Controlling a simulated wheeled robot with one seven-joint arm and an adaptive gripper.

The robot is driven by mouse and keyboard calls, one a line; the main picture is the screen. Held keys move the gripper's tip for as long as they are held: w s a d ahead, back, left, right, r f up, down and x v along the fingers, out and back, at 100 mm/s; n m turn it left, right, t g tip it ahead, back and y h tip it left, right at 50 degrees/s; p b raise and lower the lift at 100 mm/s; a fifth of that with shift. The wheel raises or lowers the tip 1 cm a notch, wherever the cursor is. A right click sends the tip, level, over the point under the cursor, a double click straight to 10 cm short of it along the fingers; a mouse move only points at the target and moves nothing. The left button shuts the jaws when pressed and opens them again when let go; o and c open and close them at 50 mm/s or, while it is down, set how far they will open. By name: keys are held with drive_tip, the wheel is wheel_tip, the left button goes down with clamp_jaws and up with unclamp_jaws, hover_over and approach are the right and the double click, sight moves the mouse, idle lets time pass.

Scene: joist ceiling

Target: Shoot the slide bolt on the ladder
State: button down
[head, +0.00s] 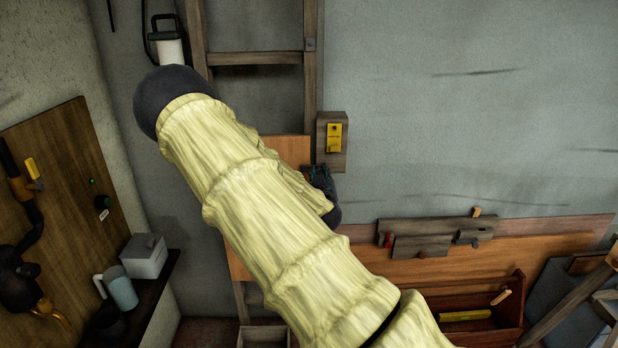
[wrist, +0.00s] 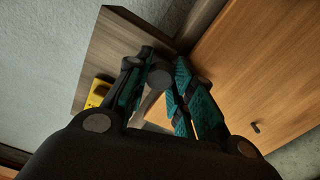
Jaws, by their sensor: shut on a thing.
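The ladder (head: 310,85) stands against the wall, with upright rails and rungs, partly hidden by my arm. My gripper (head: 318,174) is at the orange wood panel beside the ladder's right rail, just below a wooden block with a yellow tag. In the wrist view, the teal-padded fingers of my gripper (wrist: 158,74) are closed around a dark round knob (wrist: 160,76), which looks like the slide bolt's knob. The bolt's rod and its catch are hidden behind the fingers, so I cannot tell how far the bolt is in.
The block (head: 333,159) bears the yellow tag (head: 334,137), which also shows in the wrist view (wrist: 98,92). The orange panel (wrist: 265,65) has a small dark fitting (wrist: 255,127). A tool board (head: 50,185) hangs left. A wooden toolbox (head: 455,325) lies lower right.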

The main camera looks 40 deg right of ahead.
drive_tip(key=shift+w+a, duration=0.1)
drive_tip(key=c, duration=1.2)
unclamp_jaws()
drive_tip(key=shift+w+a, duration=0.1)
drive_tip(key=shift+s, duration=0.2)
drive_tip(key=v, duration=1.1)
drive_tip(key=shift+s+a, duration=0.25)
drive_tip(key=shift+a, duration=0.05)
